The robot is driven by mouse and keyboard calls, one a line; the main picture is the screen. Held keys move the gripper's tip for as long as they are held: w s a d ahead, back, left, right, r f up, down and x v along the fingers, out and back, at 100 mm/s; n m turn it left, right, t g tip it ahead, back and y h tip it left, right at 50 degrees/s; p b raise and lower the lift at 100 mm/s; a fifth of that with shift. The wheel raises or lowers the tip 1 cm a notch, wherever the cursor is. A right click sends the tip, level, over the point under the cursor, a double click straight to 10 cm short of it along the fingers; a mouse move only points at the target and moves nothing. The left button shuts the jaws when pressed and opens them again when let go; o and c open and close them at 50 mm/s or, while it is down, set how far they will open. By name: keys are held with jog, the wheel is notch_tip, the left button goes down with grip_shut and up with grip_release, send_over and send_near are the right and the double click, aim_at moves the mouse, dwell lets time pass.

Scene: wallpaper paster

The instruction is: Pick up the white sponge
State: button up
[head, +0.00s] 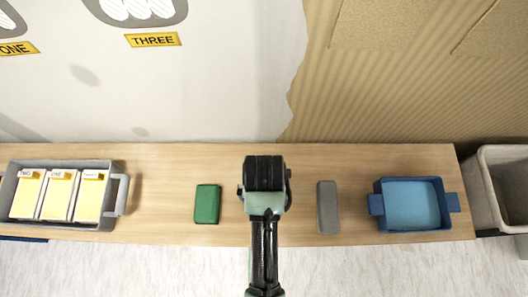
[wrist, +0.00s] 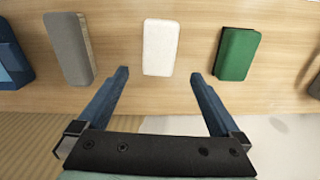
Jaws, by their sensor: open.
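The white sponge (wrist: 160,47) lies flat on the wooden table in the wrist view, ahead of my fingertips and centred between them. In the head view the sponge is hidden behind my gripper (head: 265,175) and arm. My gripper (wrist: 167,75) is open and empty, with its two blue fingers spread wider than the sponge. The fingers do not touch the sponge; the exact height above the table is hard to tell.
A green block (head: 207,204) and a grey block (head: 328,207) lie on either side of my gripper on the table (head: 160,170). A blue container (head: 377,204) stands right, a grey tray (head: 110,208) with yellow-and-white packs left. A bin (head: 488,190) stands beyond the table's right end.

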jog(key=f, duration=0.2)
jog(key=f+b, duration=0.1)
jog(key=f, duration=0.4)
jog(key=shift+s, duration=0.3)
jog(key=f, duration=0.2)
jog(key=f+b, duration=0.1)
jog(key=f, duration=0.1)
jog(key=f+b, duration=0.1)
jog(key=shift+w+f, duration=0.25)
jog(key=shift+f, duration=0.15)
jog(key=c, duration=1.2)
jog(key=shift+o, duration=0.2)
jog(key=shift+r, duration=0.1)
notch_tip(320, 180, up, 10)
jog(key=p, duration=0.2)
jog(key=shift+p, duration=0.3)
jog(key=o, duration=0.7)
jog(key=c, duration=0.8)
